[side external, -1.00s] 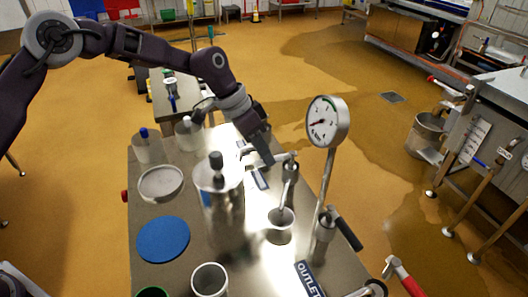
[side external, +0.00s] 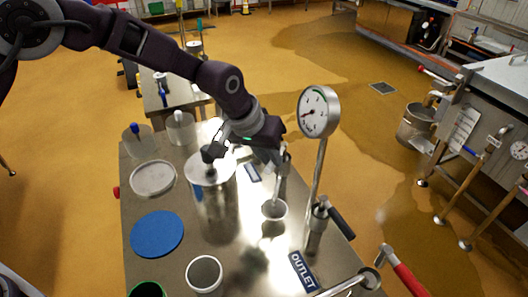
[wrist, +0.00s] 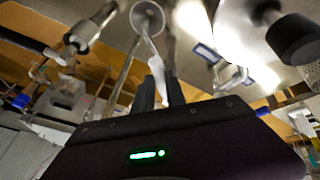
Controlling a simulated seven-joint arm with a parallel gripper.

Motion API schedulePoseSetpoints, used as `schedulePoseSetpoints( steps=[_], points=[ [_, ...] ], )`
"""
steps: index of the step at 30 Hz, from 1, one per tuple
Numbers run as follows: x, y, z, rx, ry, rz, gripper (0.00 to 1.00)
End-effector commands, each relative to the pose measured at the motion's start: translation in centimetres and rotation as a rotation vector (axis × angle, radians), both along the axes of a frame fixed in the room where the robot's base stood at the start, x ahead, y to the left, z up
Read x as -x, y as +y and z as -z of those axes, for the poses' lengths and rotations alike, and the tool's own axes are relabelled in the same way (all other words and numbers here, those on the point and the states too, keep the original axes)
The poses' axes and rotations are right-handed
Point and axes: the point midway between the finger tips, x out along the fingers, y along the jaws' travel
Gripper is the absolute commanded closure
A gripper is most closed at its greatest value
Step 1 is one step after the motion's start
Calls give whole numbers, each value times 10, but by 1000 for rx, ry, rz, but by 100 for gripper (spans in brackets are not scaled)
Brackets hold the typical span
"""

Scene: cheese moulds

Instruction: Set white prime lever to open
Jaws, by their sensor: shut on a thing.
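The white prime lever (wrist: 157,72) shows in the wrist view as a pale strip between my two dark fingers. My gripper (wrist: 161,90) is shut on it. In the side external view, my gripper (side external: 281,148) is at the top of the steel priming pipe (side external: 283,178), left of the gauge post. There my gripper hides most of the lever, so its exact angle cannot be told. A small steel cup (side external: 274,211) sits under the pipe.
The dial gauge (side external: 318,112) stands close to the right of my gripper. A steel canister (side external: 215,200) with a black knob (wrist: 292,38) is close on the left. A black valve handle (side external: 341,229), OUTLET sign (side external: 302,271) and red-handled lever (side external: 408,281) are in front. A blue disc (side external: 157,234) lies left.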

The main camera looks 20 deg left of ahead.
Motion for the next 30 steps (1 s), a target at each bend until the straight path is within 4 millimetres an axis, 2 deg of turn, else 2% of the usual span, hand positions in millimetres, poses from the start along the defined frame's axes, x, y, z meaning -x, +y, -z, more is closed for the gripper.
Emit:
schedulePoseSetpoints(
  steps=[12, 29, 30],
  points=[
    [1, -14, 0, 2, 0, -175, 100],
    [1, -15, 0, 2, 2, -201, 100],
    [1, -15, 0, 2, 2, -201, 78]
  ],
)
